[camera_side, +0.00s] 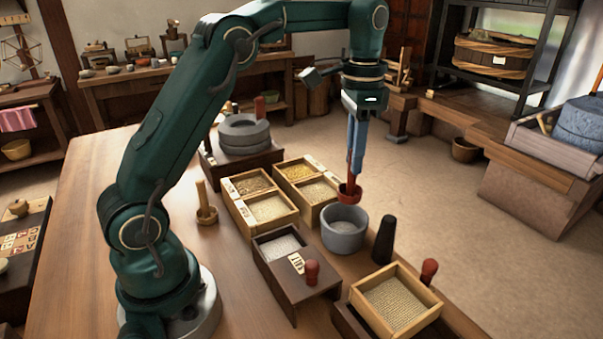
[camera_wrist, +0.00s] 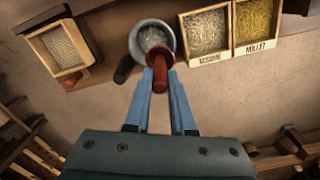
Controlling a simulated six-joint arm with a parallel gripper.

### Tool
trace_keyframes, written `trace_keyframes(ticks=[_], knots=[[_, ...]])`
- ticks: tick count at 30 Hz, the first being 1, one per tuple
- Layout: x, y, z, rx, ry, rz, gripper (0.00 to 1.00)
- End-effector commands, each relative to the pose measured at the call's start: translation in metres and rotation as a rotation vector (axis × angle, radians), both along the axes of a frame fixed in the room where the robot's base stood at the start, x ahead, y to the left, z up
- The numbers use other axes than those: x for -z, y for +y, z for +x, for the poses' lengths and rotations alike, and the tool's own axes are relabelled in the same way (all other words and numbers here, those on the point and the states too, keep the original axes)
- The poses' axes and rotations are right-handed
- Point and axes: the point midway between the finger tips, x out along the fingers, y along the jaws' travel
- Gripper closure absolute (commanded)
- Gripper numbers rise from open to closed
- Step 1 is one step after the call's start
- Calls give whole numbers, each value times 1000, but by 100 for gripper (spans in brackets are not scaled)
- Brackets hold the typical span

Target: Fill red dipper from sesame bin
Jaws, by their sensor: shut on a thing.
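My gripper (camera_side: 354,172) is shut on the red dipper (camera_side: 349,192), which hangs upright below the blue fingers. The dipper's cup is just above the rear rim of the grey stone bowl (camera_side: 344,236). In the wrist view the dipper (camera_wrist: 160,58) covers part of the bowl (camera_wrist: 137,38); I cannot tell what is in its cup. A bin of pale grain (camera_side: 318,191) stands beside the bowl, next to yellow grain. In the wrist view the yellow bin's label reads MILLET (camera_wrist: 255,47); the pale bin's label (camera_wrist: 207,57) is too blurred to read, so I cannot confirm sesame.
A second two-part bin (camera_side: 268,208) stands left. A dark box (camera_side: 285,246) with a red knob is in front. A black pestle (camera_side: 384,240) stands right of the bowl, near a wooden grain box (camera_side: 397,303). A wooden dipper (camera_side: 206,213) and stone quern (camera_side: 244,133) stand left.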

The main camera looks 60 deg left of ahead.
Motion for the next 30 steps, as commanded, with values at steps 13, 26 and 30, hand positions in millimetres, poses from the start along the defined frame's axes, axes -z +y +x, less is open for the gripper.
trace_keyframes(ticks=[13,26,30], knots=[[-5,31,-3,-9,-30,32,100],[-7,84,-15,2,-69,101,100],[3,83,-15,2,-68,100,100]])
